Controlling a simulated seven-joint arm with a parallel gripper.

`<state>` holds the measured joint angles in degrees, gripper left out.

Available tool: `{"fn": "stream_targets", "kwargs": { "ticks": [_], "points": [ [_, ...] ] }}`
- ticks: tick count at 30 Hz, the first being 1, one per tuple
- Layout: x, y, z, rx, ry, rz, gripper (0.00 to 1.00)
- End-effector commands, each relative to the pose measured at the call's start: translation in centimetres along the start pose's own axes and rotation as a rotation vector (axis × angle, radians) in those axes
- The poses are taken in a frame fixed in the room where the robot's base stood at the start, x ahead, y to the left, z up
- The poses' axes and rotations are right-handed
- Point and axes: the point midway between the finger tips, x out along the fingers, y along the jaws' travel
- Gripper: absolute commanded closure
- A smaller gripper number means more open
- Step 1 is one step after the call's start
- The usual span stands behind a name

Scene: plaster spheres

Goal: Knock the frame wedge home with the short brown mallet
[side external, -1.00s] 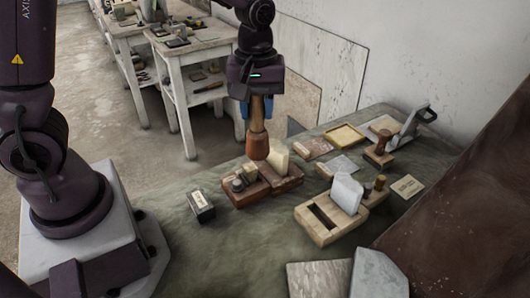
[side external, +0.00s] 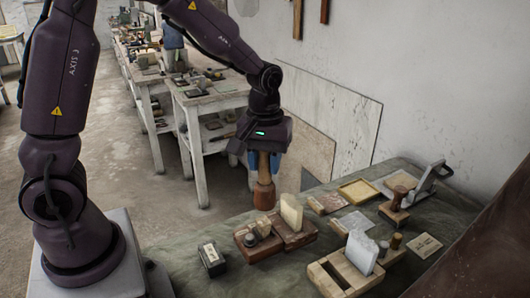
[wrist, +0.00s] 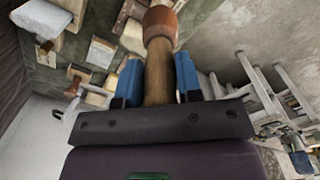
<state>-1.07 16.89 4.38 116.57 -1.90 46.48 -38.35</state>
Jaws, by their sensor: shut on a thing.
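My gripper (side external: 264,167) has blue fingers shut on the pale wooden handle of the brown mallet (side external: 264,194), whose head hangs down. In the wrist view, the handle (wrist: 158,78) runs between the fingers to the brown head (wrist: 160,22). The head is above and left of a red-brown wooden block (side external: 298,238) with an upright cream piece (side external: 291,212); they look apart. A light wooden block (side external: 328,284) with a dark slot holds an upright white slab (side external: 361,252). I cannot tell which piece is the frame wedge.
A small dark box (side external: 212,260) stands left of the red-brown block. A wooden stamp-like tool (side external: 395,208), a shallow tray (side external: 358,191) and a metal-handled tool (side external: 428,182) lie at the back right. White side tables (side external: 205,100) stand behind. The cloth left of the dark box is clear.

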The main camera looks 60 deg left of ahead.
Motion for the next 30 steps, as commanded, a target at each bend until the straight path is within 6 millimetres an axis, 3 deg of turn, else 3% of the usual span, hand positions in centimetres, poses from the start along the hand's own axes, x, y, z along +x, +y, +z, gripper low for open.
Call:
{"fn": "stream_targets", "kwargs": {
  "ticks": [16,20,25,26,30],
  "points": [
    [0.3,0.0,0.0,-0.001,0.000,0.000,0.91],
    [2.0,-0.1,0.0,0.000,-0.004,-0.004,0.91],
    [5.5,-0.1,0.1,0.000,-0.005,-0.005,0.91],
    [6.1,-0.1,0.1,-0.001,-0.005,-0.005,0.95],
    [5.0,0.0,0.0,0.000,0.002,0.002,0.99]
  ]
}}
